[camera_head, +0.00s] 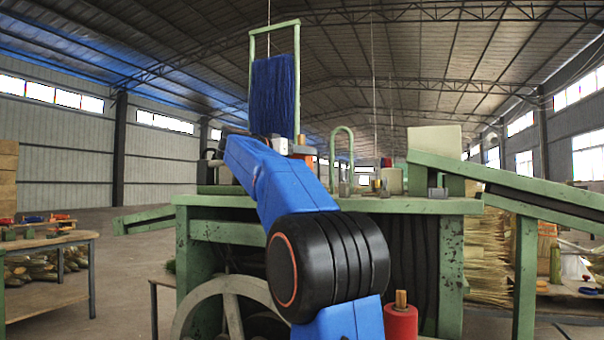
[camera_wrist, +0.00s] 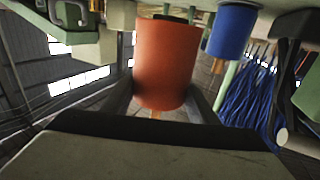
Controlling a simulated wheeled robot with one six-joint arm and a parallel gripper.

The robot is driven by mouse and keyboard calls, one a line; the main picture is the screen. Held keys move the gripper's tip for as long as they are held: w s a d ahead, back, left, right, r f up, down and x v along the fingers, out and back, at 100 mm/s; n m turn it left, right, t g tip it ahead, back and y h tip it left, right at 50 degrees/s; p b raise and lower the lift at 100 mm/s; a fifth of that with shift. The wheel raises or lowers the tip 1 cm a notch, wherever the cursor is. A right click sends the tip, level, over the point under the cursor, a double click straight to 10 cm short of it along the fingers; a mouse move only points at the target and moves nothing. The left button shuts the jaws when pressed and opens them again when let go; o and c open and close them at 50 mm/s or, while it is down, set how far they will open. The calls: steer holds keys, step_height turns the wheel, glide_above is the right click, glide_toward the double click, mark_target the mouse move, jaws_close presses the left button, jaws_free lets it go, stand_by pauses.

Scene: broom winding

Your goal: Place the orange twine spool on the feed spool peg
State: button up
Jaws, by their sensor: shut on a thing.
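The orange twine spool (camera_wrist: 166,62) fills the middle of the wrist view, between the two dark fingers of my gripper (camera_wrist: 165,95). The fingers press on its sides, and a wooden core end shows at the spool's lower edge. In the head view only a piece of the orange spool (camera_head: 306,152) shows behind my blue arm, above the green bench (camera_head: 440,206). My gripper is mostly hidden there. I cannot make out the feed spool peg for certain in either view, nor whether the spool touches it.
A blue spool (camera_wrist: 232,30) is right of the orange one in the wrist view. Blue bristles (camera_head: 272,95) hang in a green frame behind my arm. A red spool (camera_head: 400,322) with a wooden core is low in front.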

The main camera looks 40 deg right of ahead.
steer(key=shift+f, duration=2.55)
steer(key=shift+f, duration=0.1)
steer(key=o, duration=1.3)
steer(key=shift+o, duration=0.2)
steer(key=shift+a, duration=0.15)
steer(key=a, duration=1.1)
steer(key=shift+a, duration=0.4)
steer(key=shift+r, duration=0.2)
